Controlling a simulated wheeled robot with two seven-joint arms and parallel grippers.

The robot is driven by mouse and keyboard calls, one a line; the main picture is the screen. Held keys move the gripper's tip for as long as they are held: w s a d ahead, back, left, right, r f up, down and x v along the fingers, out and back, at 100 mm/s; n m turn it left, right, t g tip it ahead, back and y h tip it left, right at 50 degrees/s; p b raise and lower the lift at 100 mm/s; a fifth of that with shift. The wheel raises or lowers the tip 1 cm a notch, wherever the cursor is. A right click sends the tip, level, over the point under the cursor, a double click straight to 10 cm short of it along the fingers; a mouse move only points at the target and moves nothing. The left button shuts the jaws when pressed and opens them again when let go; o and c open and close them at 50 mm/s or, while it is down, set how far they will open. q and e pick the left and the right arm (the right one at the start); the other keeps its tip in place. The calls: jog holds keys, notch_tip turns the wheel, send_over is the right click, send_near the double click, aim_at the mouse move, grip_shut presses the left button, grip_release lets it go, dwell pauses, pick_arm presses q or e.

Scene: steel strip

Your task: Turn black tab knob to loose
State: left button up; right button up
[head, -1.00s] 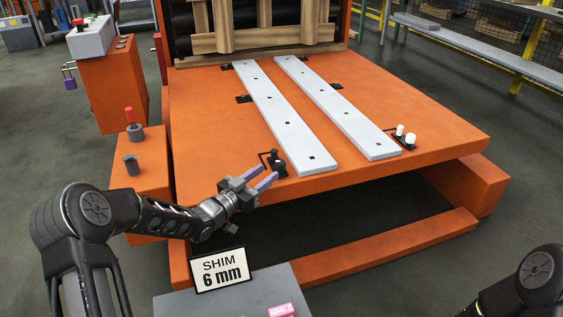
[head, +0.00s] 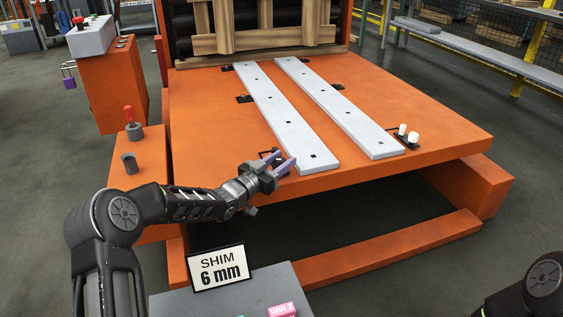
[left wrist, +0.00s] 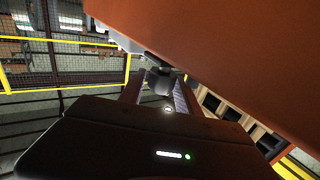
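The black tab knob (head: 268,154) is on the front edge of the orange table, by the near end of the left steel strip (head: 285,120). It is mostly hidden behind my left gripper (head: 283,161) in the head view. My left gripper's purple fingers are spread at the knob. In the left wrist view a dark knob (left wrist: 160,80) shows between the far ends of the two fingers (left wrist: 156,95), with the fingers apart. I cannot tell whether either finger touches it. My right gripper is out of view; only part of my right arm shows.
A second steel strip (head: 335,105) lies to the right, with a fixture with white knobs (head: 408,135) at its near end. The orange table (head: 430,115) is bare to the right. A "SHIM 6 mm" sign (head: 218,269) stands on a grey box (head: 180,304) in front.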

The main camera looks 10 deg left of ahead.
pick_arm(q)
grip_shut()
